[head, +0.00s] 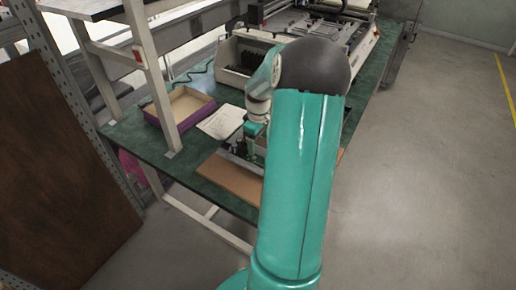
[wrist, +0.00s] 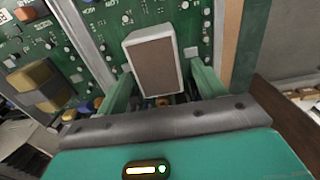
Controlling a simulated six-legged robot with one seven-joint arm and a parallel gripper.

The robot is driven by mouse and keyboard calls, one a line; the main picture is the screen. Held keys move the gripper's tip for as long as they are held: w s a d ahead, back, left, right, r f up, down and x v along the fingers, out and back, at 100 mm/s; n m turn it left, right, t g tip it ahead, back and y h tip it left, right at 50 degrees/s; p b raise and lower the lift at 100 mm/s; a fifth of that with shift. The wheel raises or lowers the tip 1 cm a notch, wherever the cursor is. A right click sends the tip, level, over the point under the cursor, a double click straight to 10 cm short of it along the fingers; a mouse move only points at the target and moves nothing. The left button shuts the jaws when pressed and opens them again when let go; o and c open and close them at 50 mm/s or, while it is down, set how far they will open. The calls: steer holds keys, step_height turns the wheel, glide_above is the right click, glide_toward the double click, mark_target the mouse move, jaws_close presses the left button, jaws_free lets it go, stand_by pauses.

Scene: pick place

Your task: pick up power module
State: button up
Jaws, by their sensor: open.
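A pale block with a brown top face, apparently the power module (wrist: 155,66), stands on a green circuit board (wrist: 113,22) in the wrist view. My gripper (wrist: 160,74) is open, with one green finger on either side of the block's lower part. I cannot tell whether the fingers touch it. In the head view my gripper (head: 252,138) is low over the board on the green table, and my arm hides much of that spot. The block cannot be made out there.
A yellow-and-grey component (wrist: 35,85) rises from the board at left. A white shelf post (head: 150,75) stands left. Floor at right is clear.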

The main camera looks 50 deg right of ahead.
steer(key=shift+f, duration=0.3)
jaws_close()
steer(key=shift+r, duration=0.1)
steer(key=shift+r, duration=0.15)
steer(key=shift+w+r, duration=0.1)
steer(key=shift+r, duration=0.15)
step_height(320, 180, up, 2)
steer(key=shift+r, duration=0.1)
steer(key=s+d+r, duration=0.8)
steer(key=s+r, duration=0.3)
steer(key=r, duration=0.3)
steer(key=shift+s, duration=0.3)
stand_by(0.4)
